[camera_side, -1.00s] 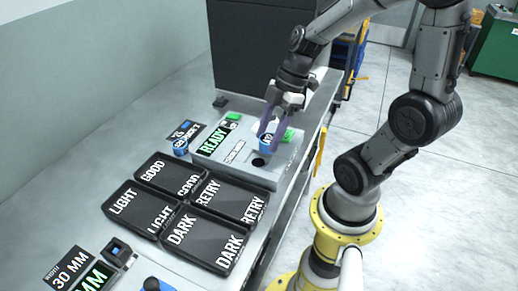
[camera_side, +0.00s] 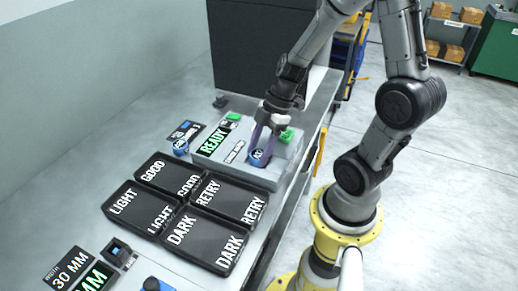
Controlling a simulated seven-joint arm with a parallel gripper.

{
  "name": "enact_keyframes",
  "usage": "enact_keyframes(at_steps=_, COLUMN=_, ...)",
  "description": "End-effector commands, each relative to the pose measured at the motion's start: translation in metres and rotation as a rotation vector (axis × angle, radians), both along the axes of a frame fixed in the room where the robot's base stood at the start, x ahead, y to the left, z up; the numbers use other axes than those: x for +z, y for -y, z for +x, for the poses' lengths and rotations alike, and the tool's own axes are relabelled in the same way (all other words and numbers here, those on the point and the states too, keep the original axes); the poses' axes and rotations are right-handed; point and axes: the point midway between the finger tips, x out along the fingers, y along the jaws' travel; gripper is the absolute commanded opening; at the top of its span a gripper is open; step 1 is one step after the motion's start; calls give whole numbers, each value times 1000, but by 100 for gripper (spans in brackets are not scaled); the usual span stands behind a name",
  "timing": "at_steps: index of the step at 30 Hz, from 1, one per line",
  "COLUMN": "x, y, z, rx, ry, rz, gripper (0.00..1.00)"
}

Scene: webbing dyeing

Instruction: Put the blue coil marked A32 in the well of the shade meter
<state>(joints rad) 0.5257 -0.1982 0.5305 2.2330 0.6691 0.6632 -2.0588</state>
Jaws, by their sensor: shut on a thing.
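My gripper (camera_side: 262,148) is shut on a blue coil (camera_side: 257,157) with a white label, whose print is too small to read surely. The gripper points down, and the coil is at the well of the shade meter (camera_side: 270,175), a light grey box showing a green READY display. The coil and fingers cover the dark round well. I cannot tell whether the coil is inside the well or just above it.
Another blue coil (camera_side: 181,147) stands left of the meter, by a small dark sign (camera_side: 186,131). Black trays marked GOOD (camera_side: 152,166), LIGHT (camera_side: 123,202), RETRY (camera_side: 208,190) and DARK (camera_side: 180,231) lie in front. A large dark cabinet (camera_side: 260,50) stands behind.

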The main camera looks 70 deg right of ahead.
Motion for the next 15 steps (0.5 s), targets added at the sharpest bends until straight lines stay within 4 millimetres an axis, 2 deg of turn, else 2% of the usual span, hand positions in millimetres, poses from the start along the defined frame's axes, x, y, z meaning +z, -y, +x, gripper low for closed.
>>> enact_keyframes(at_steps=8, x=-10, y=0, z=-1, rx=-2, ry=-4, rz=0, gripper=1)
enact_keyframes(at_steps=9, x=-11, y=0, z=-1, rx=-1, ry=-6, rz=0, gripper=57)
enact_keyframes(at_steps=14, x=-11, y=-1, z=-1, rx=-1, ry=-8, rz=1, gripper=86)
enact_keyframes(at_steps=15, x=-11, y=-1, z=-1, rx=-1, ry=-7, rz=2, gripper=86)
